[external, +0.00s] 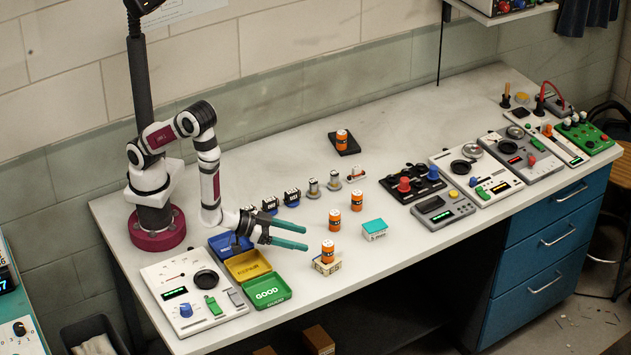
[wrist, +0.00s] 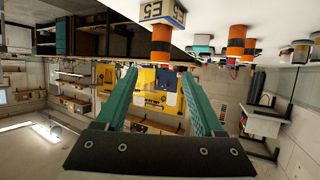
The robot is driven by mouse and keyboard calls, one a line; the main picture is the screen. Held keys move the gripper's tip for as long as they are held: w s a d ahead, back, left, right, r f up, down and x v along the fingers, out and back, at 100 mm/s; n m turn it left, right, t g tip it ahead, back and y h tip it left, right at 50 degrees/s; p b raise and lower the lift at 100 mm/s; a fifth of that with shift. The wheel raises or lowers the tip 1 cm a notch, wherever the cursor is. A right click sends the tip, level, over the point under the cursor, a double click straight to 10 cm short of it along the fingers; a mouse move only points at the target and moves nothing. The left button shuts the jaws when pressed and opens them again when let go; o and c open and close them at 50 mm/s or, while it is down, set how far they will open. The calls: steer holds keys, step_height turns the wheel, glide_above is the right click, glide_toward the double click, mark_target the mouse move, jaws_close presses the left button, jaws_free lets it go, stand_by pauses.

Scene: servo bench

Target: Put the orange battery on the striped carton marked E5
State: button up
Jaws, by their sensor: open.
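An orange battery (external: 328,248) with a white band stands upright on a small striped carton (external: 326,267) near the bench's front edge. In the wrist view, which is upside down, the carton (wrist: 166,11) shows the mark E5, and the orange battery (wrist: 160,45) stands on it. My gripper (external: 304,238) has teal fingers that are spread apart and empty, just left of the battery. In the wrist view the gripper (wrist: 157,73) shows a clear gap between its fingers. The fingers look apart from the battery.
Two more orange batteries (external: 334,219) (external: 356,201) stand behind, and another (external: 342,138) is on a black pad (external: 349,151). A teal-topped carton (external: 375,230) stands to the right. Blue, yellow and green trays (external: 267,291) lie at left. Small servos and motors (external: 292,197) line the middle.

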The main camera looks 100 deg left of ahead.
steer(key=s+d+r+m+g+h, duration=0.3)
steer(key=s+r+m+g+h, duration=0.35)
steer(key=s, duration=0.35)
steer(key=s+a+r+m+g+y, duration=0.1)
steer(key=s+a+r+g+y, duration=0.1)
steer(key=s+a, duration=0.3)
steer(key=s+a+r+m+g+y, duration=0.1)
steer(key=s+a+r+g, duration=0.3)
steer(key=s, duration=1)
steer(key=shift+a+r+m+y, duration=0.35)
steer(key=shift+a+r+y, duration=0.2)
steer(key=shift+a, duration=0.15)
